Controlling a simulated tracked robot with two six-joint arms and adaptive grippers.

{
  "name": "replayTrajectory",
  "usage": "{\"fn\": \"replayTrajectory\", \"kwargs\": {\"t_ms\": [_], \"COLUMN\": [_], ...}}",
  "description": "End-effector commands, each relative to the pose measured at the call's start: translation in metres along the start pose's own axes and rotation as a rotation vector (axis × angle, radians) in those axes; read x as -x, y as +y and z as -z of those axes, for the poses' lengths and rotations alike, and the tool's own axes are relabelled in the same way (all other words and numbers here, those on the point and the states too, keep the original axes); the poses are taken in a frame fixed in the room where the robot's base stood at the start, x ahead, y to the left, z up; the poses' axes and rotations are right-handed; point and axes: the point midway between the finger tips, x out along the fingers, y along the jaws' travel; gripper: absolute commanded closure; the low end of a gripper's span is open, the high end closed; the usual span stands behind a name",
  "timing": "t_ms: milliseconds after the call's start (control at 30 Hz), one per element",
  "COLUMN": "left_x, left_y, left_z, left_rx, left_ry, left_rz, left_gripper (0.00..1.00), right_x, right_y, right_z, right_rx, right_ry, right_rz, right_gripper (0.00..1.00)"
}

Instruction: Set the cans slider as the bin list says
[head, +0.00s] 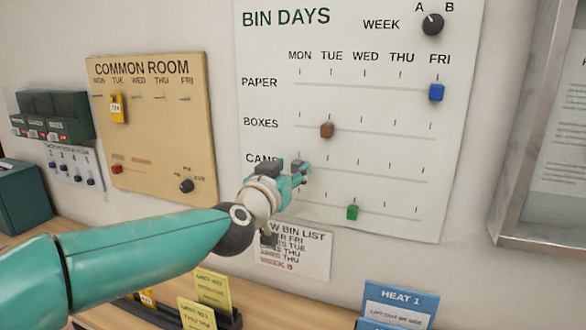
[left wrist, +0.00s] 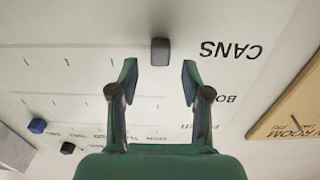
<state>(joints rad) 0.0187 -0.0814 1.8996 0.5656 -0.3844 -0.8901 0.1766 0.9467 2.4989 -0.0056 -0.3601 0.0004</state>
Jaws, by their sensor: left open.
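The white BIN DAYS board (head: 345,110) hangs on the wall with sliders on rows under MON to FRI. The cans slider is a dark grey knob (left wrist: 160,52) beside the CANS label, at the MON end. In the head view my gripper largely hides it. My left gripper (head: 300,172) is open at the board. In the left wrist view its fingertips (left wrist: 160,76) stand either side of the knob's line, just short of it. The bin list (head: 300,254) is partly covered; its lower day lines seem to read THU, above WEEK B. My right gripper is out of view.
A blue slider (head: 437,92) is at FRI on PAPER, a brown one (head: 327,130) near TUE on BOXES. A green slider (head: 352,212) sits near WED below. A week knob (head: 432,23) is at top right. The cans row right of my gripper is clear.

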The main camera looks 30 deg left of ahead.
Motion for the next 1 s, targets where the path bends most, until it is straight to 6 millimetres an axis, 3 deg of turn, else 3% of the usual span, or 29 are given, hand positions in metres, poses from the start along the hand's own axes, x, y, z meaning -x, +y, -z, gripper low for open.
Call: {"fn": "replayTrajectory", "kwargs": {"t_ms": [200, 500, 567, 800, 1000], "left_x": [-0.019, -0.021, -0.021, -0.021, -0.021], "left_y": [0.0, 0.001, 0.001, 0.001, 0.001], "left_z": [0.0, 0.0, 0.0, 0.0, 0.0], "left_rx": [0.001, 0.001, 0.001, 0.001, 0.001], "left_ry": [-0.001, 0.0, 0.0, 0.0, 0.0], "left_rz": [0.0, -0.001, -0.001, -0.002, -0.002], "left_gripper": [0.52, 0.52, 0.59, 0.99, 1.0], "right_x": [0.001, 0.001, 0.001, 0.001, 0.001], "right_y": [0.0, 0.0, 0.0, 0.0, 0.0], "right_z": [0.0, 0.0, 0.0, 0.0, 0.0], "right_rx": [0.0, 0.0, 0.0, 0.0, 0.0], "right_ry": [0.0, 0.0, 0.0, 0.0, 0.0], "right_rz": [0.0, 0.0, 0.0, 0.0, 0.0], "right_gripper": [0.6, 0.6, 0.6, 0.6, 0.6]}}
